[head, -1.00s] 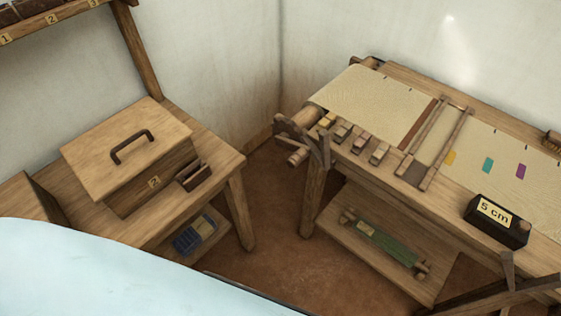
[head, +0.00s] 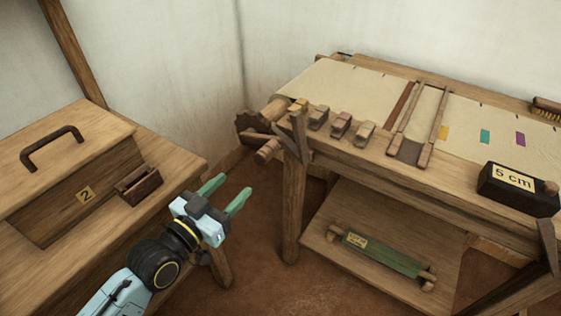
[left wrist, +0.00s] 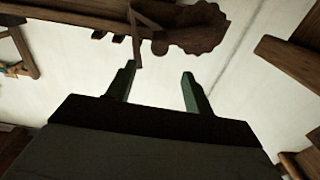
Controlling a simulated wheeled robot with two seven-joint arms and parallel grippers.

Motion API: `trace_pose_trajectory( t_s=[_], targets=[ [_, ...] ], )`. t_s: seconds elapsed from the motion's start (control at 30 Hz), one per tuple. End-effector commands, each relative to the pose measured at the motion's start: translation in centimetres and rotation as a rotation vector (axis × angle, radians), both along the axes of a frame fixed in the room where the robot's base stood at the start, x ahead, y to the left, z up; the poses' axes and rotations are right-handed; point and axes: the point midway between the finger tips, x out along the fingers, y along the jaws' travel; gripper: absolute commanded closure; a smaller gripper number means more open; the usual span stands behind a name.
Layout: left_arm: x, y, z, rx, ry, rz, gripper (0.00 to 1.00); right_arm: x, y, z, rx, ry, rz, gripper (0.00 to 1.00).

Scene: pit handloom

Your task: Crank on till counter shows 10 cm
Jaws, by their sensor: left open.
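The counter (head: 518,190) is a black box on the right of the loom, and its label reads 5 cm. The crank (head: 266,148) has a wooden handle and sits at the loom's left end beside a toothed wheel (head: 254,128). The wheel also shows at the top of the left wrist view (left wrist: 195,30). The cloth (head: 345,88) lies pale and flat over the loom top. My left gripper (head: 225,190) is open and empty, with green fingers, in front of and below the crank, apart from it. My right gripper is not in view.
A wooden side table (head: 185,165) with a handled box (head: 75,140) stands at the left, close to my left arm. A green roller (head: 382,252) lies on the loom's lower shelf. A gap of open floor separates the table and the loom.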

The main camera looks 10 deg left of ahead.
Motion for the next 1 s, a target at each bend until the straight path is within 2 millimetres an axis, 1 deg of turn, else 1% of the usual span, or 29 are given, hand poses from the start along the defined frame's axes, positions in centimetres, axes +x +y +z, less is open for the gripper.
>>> trace_pose_trajectory(
  t_s=[0.17,0.37,0.6,0.8,1.0],
  targets=[
    [1.9,-0.7,0.2,-0.005,-0.007,0.0,0.48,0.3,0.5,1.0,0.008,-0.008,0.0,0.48],
    [5.4,-2.0,0.1,-0.004,-0.006,0.0,0.48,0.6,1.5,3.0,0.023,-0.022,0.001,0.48],
    [9.6,-3.6,0.1,-0.005,-0.004,0.0,0.48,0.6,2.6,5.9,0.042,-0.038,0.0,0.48],
    [11.7,-4.3,0.0,-0.003,-0.002,0.0,0.48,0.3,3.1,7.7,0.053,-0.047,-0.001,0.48],
    [12.3,-4.5,0.1,-0.001,-0.001,-0.001,0.48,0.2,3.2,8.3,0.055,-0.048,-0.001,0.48]
  ],
)
